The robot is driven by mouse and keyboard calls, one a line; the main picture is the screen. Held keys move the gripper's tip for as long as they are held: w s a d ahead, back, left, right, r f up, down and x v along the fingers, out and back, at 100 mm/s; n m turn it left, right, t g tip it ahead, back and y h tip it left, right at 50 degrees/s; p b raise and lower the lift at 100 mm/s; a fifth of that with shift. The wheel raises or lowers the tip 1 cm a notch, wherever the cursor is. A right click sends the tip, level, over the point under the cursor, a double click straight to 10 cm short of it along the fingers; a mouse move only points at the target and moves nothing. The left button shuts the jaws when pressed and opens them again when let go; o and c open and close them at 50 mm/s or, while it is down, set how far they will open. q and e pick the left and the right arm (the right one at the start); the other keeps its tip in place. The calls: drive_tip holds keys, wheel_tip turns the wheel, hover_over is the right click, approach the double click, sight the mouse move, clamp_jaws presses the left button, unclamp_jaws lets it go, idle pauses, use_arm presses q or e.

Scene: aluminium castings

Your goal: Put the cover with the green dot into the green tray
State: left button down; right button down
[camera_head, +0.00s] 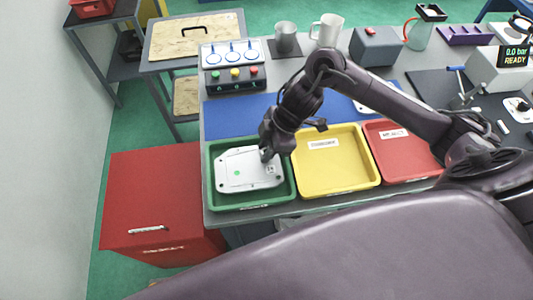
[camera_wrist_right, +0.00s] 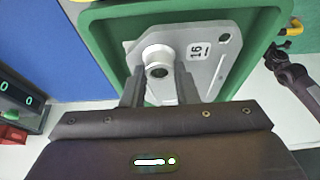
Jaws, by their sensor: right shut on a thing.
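The cover (camera_head: 242,172) is a pale grey casting with a green dot (camera_head: 237,173) on its upper face. It is in the green tray (camera_head: 213,199), within its rim in the head view. My right gripper (camera_head: 268,155) is over the cover's right end. In the right wrist view, its two fingers (camera_wrist_right: 158,88) are shut on a round boss of the cover (camera_wrist_right: 213,58). The mark "16" shows beside the boss. Whether the cover's underside rests on the tray floor cannot be told. My left gripper is not in view.
A yellow tray (camera_head: 372,177) and a red tray (camera_head: 419,166) stand to the right of the green one. A blue mat (camera_head: 235,118) lies behind. A button box (camera_head: 235,81) stands at the back left. A red cabinet (camera_head: 150,195) is left of the bench.

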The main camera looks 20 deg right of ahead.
wheel_tip(320, 180, down, 3)
drive_tip(key=shift+r, duration=0.2)
drive_tip(key=c, duration=1.1)
unclamp_jaws()
drive_tip(key=shift+f, duration=0.15)
drive_tip(key=shift+r, duration=0.25)
drive_tip(key=v, duration=1.1)
drive_tip(key=shift+s+d+r+p, duration=0.1)
drive_tip(key=shift+r+p, duration=0.3)
